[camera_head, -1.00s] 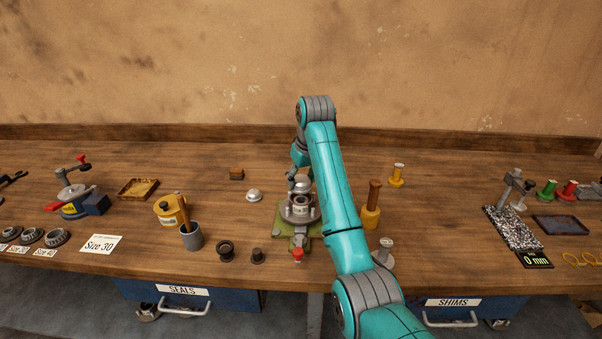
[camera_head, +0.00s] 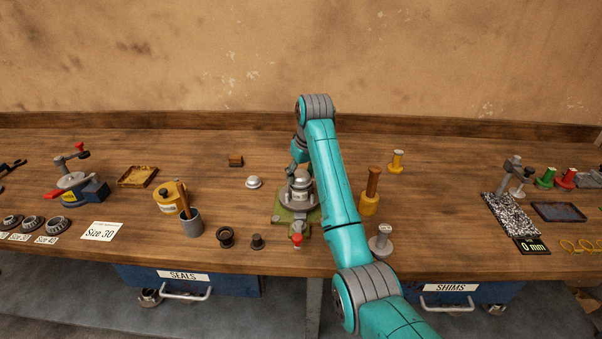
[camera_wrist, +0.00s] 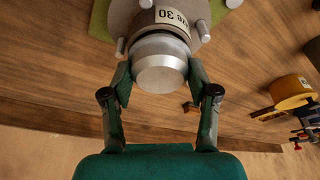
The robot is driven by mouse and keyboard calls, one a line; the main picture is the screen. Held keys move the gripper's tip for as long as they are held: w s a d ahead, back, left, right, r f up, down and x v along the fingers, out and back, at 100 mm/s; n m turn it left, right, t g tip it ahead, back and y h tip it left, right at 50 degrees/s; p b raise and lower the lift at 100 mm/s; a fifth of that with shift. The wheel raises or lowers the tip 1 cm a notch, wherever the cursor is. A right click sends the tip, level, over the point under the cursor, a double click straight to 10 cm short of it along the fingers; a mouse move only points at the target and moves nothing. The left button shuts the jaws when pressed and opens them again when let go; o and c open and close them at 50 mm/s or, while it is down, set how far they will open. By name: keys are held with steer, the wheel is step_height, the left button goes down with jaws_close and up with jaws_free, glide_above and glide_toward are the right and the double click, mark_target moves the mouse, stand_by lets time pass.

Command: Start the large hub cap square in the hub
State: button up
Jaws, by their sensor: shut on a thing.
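The silver hub cap (camera_wrist: 160,72) is between the two fingers of my gripper (camera_wrist: 158,80), which is shut on its sides in the wrist view. The cap's flat round end faces the wrist camera. Directly behind it is the grey hub (camera_wrist: 122,14), with a "Size 30" label and short studs around it. The cap looks roughly in line with the hub; whether it touches the bore is hidden. In the head view the cap (camera_head: 301,179) is right over the hub (camera_head: 299,195), which stands on a green base (camera_head: 284,217). My arm partly hides the gripper there.
A smaller silver dome cap (camera_head: 254,182) lies left of the hub. A yellow-based tool with brown handle (camera_head: 371,192) and a grey post (camera_head: 380,243) stand right of my arm.

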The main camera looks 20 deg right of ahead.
steer(key=shift+f, duration=0.25)
steer(key=o, duration=1.2)
